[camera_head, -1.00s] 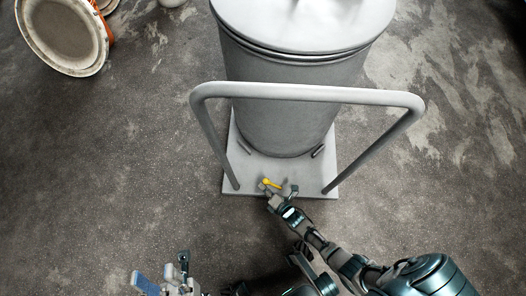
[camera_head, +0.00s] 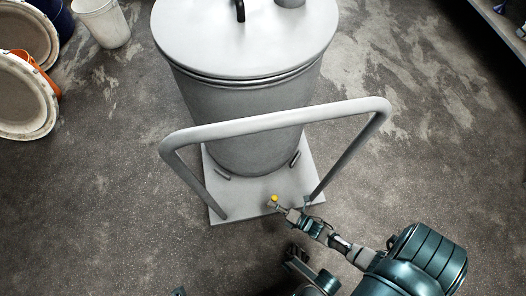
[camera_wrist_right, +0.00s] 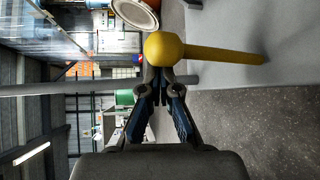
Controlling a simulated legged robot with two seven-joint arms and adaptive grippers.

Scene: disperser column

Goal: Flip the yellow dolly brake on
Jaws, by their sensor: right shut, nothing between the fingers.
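The yellow brake lever (camera_head: 275,198) stands at the front edge of the grey dolly (camera_head: 227,208). In the right wrist view the lever's round knob (camera_wrist_right: 164,49) is large and close, and its yellow rod runs off to the right. My right gripper (camera_head: 283,208) is shut and empty, right beside the lever. In the right wrist view its fingertips (camera_wrist_right: 158,78) meet just at the knob; I cannot tell whether they touch it. The left gripper is not clearly in view.
A large grey drum (camera_head: 246,110) stands on the dolly. The dolly's bent handle (camera_head: 280,119) arches over its front. Buckets (camera_head: 101,22) stand at the upper left. The floor around the dolly is clear.

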